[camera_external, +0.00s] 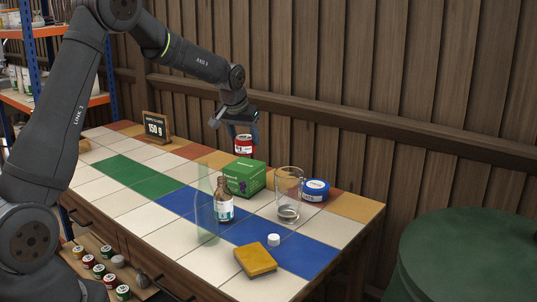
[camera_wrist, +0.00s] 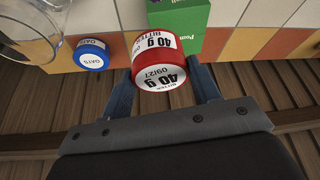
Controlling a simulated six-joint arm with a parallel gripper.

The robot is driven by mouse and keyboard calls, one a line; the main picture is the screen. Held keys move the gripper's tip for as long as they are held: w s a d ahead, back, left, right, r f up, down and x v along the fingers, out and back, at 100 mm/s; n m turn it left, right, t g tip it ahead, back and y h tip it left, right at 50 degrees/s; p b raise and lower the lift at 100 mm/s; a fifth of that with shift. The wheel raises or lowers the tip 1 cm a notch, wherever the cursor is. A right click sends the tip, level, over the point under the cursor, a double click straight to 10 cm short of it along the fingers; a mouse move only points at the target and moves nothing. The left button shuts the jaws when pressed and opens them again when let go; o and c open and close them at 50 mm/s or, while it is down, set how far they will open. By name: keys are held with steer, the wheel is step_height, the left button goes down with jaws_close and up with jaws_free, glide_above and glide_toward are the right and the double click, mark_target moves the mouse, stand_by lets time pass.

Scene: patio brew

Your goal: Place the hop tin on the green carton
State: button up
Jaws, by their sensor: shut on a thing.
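The hop tin (camera_external: 243,146), red with a white label, is held upright between the two fingers of my gripper (camera_external: 245,138). In the wrist view the tin (camera_wrist: 160,62) reads "40 g" and "BITTER", with my gripper's fingers (camera_wrist: 163,85) on either side. The green carton (camera_external: 245,178) stands on the tiled counter. In the outside view the tin appears at the carton's rear top edge; I cannot tell whether they touch. In the wrist view the carton (camera_wrist: 185,18) shows just beyond the tin, partly hidden by it.
A glass mug (camera_external: 289,195) and a blue tin (camera_external: 316,190) stand right of the carton. A sponge (camera_external: 255,260) and white cap (camera_external: 273,239) lie nearer.

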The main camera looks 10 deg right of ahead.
steer(key=w+f, duration=0.1)
steer(key=w+a+f, duration=0.1)
steer(key=w, duration=0.1)
steer(key=w+a+f, duration=0.1)
steer(key=shift+w+a, duration=0.1)
steer(key=shift+w, duration=0.15)
steer(key=shift+f, duration=2)
steer(key=shift+f, duration=0.1)
steer(key=o, duration=1)
steer(key=shift+r, duration=0.3)
steer(key=v, duration=1.1)
steer(key=shift+r, duration=0.3)
steer(key=shift+s+a+f, duration=0.1)
